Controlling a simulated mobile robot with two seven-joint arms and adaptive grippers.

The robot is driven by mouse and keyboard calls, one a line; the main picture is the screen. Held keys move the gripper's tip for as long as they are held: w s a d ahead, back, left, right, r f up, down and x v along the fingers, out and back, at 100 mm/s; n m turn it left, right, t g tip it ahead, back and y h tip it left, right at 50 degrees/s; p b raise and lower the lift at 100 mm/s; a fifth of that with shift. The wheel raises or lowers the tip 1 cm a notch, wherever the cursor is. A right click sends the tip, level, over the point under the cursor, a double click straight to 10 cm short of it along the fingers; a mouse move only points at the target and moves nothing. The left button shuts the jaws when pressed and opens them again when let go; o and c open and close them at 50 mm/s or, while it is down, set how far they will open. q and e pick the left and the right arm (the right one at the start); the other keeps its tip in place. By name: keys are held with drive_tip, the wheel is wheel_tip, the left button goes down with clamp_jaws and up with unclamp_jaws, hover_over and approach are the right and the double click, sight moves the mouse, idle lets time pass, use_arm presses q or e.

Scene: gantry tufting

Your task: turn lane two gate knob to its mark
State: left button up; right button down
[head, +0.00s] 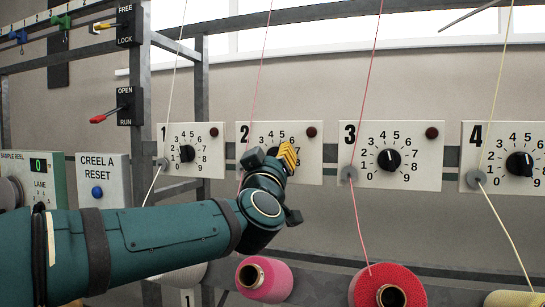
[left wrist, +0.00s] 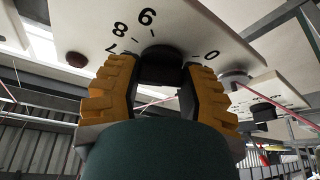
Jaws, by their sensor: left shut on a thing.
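The lane two plate (head: 246,168) is white, with a large 2 and a ring of numbers. My left gripper (head: 286,157), with yellow ridged fingers, is in front of its dial and covers the right part of the numbers. In the left wrist view the fingers (left wrist: 163,85) sit on both sides of the black gate knob (left wrist: 160,66) and are shut on it. The numbers 7, 8, 9 and 0 show around the knob there. The knob's pointer and any target mark are hidden or cannot be made out. My right gripper is in neither view.
Similar plates for lane one (head: 204,172), lane three (head: 422,176) and lane four (head: 503,190) stand alongside. Yarns run close past the plates through grey guides. A pink cone (head: 279,281) and a red cone (head: 413,285) sit below. The creel reset box (head: 96,170) is left.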

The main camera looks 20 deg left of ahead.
use_arm(q)
drive_tip(key=n+y, duration=0.1)
drive_tip(key=n, duration=0.1)
drive_tip(key=n+g+y+p, duration=0.1)
drive_tip(key=n, duration=0.2)
drive_tip(key=shift+r+n, duration=0.15)
drive_tip(key=shift+n, duration=0.15)
idle(0.4)
drive_tip(key=o, duration=1.2)
drive_tip(key=v, duration=1.2)
drive_tip(key=shift+d, duration=0.1)
